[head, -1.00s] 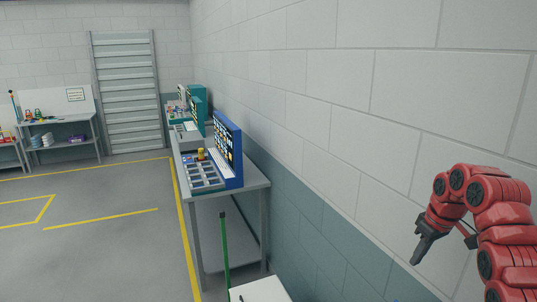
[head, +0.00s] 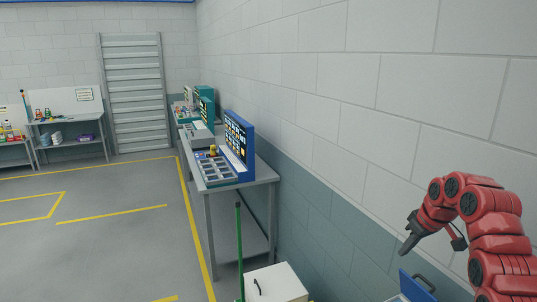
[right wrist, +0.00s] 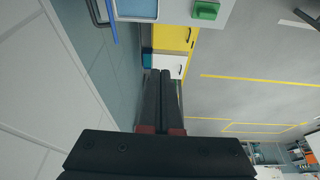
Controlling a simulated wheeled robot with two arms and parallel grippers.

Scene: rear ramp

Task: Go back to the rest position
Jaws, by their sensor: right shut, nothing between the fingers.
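My right gripper (head: 408,247) is at the lower right of the head view, at the end of the folded red arm, in front of the grey wall. It points down and to the left and is clear of every object. In the right wrist view its two dark fingers (right wrist: 158,75) lie together, shut with nothing between them. My left gripper is not in the head view.
A grey workbench (head: 262,172) with a blue panel (head: 238,138) runs along the wall. A white cabinet (head: 278,284) and green pole (head: 239,250) stand near the bottom. A blue-edged item (head: 417,286) is below my right gripper. The floor at left is open.

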